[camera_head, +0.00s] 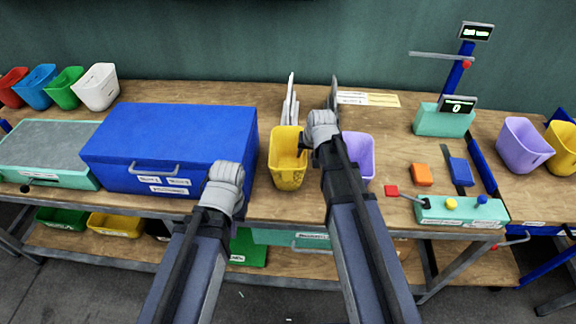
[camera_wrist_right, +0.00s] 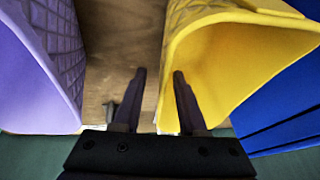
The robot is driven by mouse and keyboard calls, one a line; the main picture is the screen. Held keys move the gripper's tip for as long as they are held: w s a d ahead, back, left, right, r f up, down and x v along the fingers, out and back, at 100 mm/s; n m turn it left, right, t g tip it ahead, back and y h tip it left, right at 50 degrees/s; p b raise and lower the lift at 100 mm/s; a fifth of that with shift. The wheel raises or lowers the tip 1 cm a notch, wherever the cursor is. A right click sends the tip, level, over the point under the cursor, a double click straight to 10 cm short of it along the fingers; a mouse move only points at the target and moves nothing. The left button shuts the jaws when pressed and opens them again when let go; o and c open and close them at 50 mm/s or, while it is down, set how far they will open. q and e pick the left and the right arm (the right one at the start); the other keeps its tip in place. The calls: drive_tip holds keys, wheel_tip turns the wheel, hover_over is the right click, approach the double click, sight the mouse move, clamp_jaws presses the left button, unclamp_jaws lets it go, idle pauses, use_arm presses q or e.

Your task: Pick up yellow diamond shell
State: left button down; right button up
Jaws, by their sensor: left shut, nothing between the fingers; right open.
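The yellow diamond shell (camera_head: 287,168) is an open yellow bin, standing upright in the middle of the workbench. In the right wrist view, the shell (camera_wrist_right: 225,32) shows a diamond-textured wall and its open mouth. My right gripper (camera_head: 321,135) is at the shell's right side, open. In the wrist view its fingers (camera_wrist_right: 160,85) point towards the shell: one overlaps the yellow mouth, the other is over the gap beside it. Contact cannot be told. My left gripper (camera_head: 224,185) is shut and empty, in front of the blue box. Its fingertips are hidden.
A purple bin (camera_head: 359,157) stands close right of the shell; it also shows in the wrist view (camera_wrist_right: 40,75). The large blue box (camera_head: 190,120) is close on the left. Grey upright pieces (camera_head: 290,105) stand behind. A button panel (camera_head: 460,210) is at right.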

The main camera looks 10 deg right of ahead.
sight(302, 158)
drive_tip(key=shift+a+b+x, duration=0.2)
drive_tip(key=shift+b+x, duration=2.1)
drive_tip(key=shift+x, duration=0.45)
drive_tip(key=shift+w+r, duration=0.1)
drive_tip(key=shift+r, duration=0.05)
drive_tip(key=shift+f, duration=0.25)
drive_tip(key=shift+c, duration=0.3)
clamp_jaws()
